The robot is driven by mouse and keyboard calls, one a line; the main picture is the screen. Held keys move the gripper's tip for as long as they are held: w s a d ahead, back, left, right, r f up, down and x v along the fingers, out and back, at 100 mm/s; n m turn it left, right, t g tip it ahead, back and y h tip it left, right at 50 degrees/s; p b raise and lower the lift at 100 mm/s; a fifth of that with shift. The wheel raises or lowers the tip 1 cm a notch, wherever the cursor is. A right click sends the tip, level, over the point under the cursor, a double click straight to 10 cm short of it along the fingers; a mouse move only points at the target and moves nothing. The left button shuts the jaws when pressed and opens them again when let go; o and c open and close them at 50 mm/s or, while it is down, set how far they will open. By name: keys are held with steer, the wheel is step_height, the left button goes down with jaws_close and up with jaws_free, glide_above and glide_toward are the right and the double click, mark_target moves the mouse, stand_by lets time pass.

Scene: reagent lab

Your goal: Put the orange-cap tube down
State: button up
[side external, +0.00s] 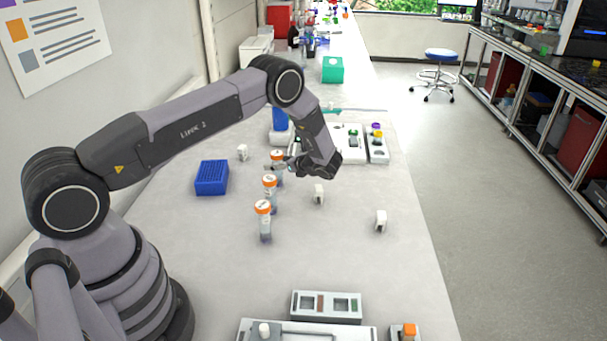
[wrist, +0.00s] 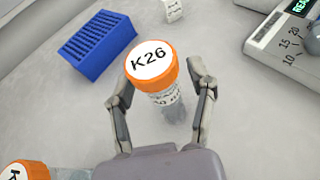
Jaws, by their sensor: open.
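An orange-cap tube marked K26 (wrist: 150,62) appears to stand upright on the bench between my gripper's fingers in the wrist view. In the side view this tube (side external: 277,155) is the farthest of three orange-cap tubes in a row. My gripper (wrist: 167,90) is open, with one finger on each side of the tube; it also shows in the side view (side external: 287,163). I cannot tell whether a finger touches the tube. The middle tube (side external: 270,182) and the nearest tube (side external: 263,208) stand upright on the bench. The tube's base is partly hidden below its cap.
A blue rack (side external: 212,177) stands to the left. Small white tags (side external: 318,193) (side external: 381,220) stand on the bench to the right. White instruments (side external: 376,150) stand behind my gripper. A grey block (side external: 326,305) is at the front. The right-middle bench is mostly clear.

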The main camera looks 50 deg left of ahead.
steer(key=v, duration=1.2)
steer(key=s+d+r+n+h, duration=0.1)
steer(key=s+r+n+h, duration=0.4)
steer(key=r, duration=0.7)
steer(key=s+d+r+n+h, duration=0.1)
steer(key=s+r+n+h, duration=0.15)
steer(key=s+r, duration=0.6)
steer(key=s+d+r+n+t+h, duration=0.3)
steer(key=s+r+n, duration=0.1)
steer(key=s, duration=0.6)
steer(key=s+d+r+n+t+h, duration=0.3)
steer(key=s+r+n+t, duration=0.1)
steer(key=s, duration=0.6)
steer(key=shift+s+d+r+n, duration=0.4)
steer(key=shift+r+n, duration=0.15)
steer(key=shift+r, duration=0.4)
